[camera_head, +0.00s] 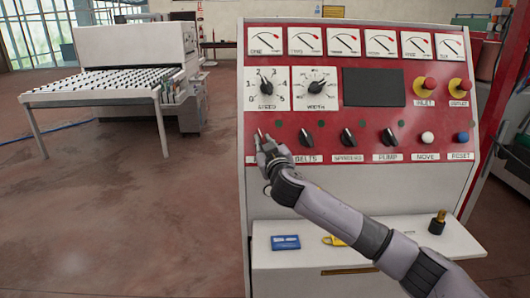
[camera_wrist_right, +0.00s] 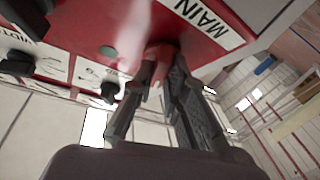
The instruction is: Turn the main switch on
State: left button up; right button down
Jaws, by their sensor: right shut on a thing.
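The red control panel (camera_head: 350,125) of the glass edger faces me. The main switch (camera_wrist_right: 158,52) is a red knob beside the MAIN label (camera_wrist_right: 201,16) in the right wrist view. My right gripper (camera_head: 264,146) reaches the lower left corner of the panel and covers most of this switch in the head view. In the wrist view its two fingers (camera_wrist_right: 164,72) are closed around the red knob, one on each side. The exact angle of the knob is hard to tell. My left gripper is not in view.
Black knobs for BELTS (camera_head: 305,138), SPINDLES (camera_head: 348,137) and PUMP (camera_head: 389,137) sit to the right in the same row. SPEED (camera_head: 266,86) and WIDTH (camera_head: 317,87) dials are above. A ledge (camera_head: 400,240) below holds a blue item (camera_head: 285,242).

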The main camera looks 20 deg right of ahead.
jog(key=m+g+h+b, duration=0.1)
jog(key=m+h+b, duration=0.1)
jog(key=m+b, duration=0.2)
jog(key=m+g+h+b, duration=0.1)
jog(key=m+h+b, duration=0.2)
jog(key=m+b, duration=0.2)
jog(key=a+m+g+h+b, duration=0.1)
jog(key=m+h+b, duration=0.2)
jog(key=m+b, duration=0.2)
jog(key=shift+w+a+b, duration=0.1)
jog(key=shift+w+b, duration=0.1)
jog(key=shift+b, duration=0.25)
jog(key=shift+r+m, duration=0.15)
jog(key=shift+m, duration=0.25)
jog(key=c, duration=1.6)
grip_release()
jog(key=v, duration=1.2)
